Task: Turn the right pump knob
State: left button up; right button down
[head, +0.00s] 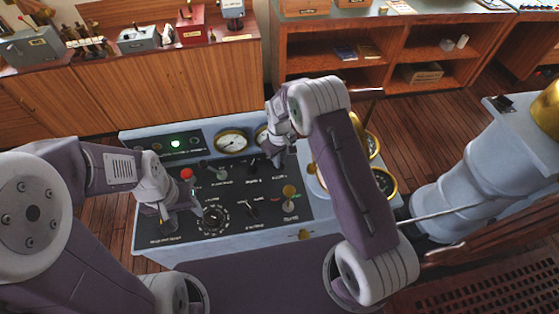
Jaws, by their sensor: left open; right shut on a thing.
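The console (225,240) has a dark sloped panel with several knobs and levers. My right gripper (273,158) is at the upper right of the panel, shut on a small control there. That control is mostly hidden by the fingers, but its place in the row fits the right pump knob. A similar dark knob (252,169) sits just to its left, with a small label below it. My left gripper (168,214) is open over the lower left of the panel. What lies between its fingers is hard to make out.
A grey-blue pedestal (475,170) stands at right. Wooden cabinets (170,90) stand behind.

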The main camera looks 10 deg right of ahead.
jog(key=shift+w+r, duration=0.1)
jog(key=shift+w, duration=0.15)
jog(key=c, duration=1.7)
grip_release()
jog(key=shift+o, duration=1.2)
jog(key=shift+a, duration=0.1)
jog(key=shift+r, duration=0.2)
notch_tip(320, 180, up, 8)
jog(key=b, duration=0.2)
jog(key=shift+r, duration=0.25)
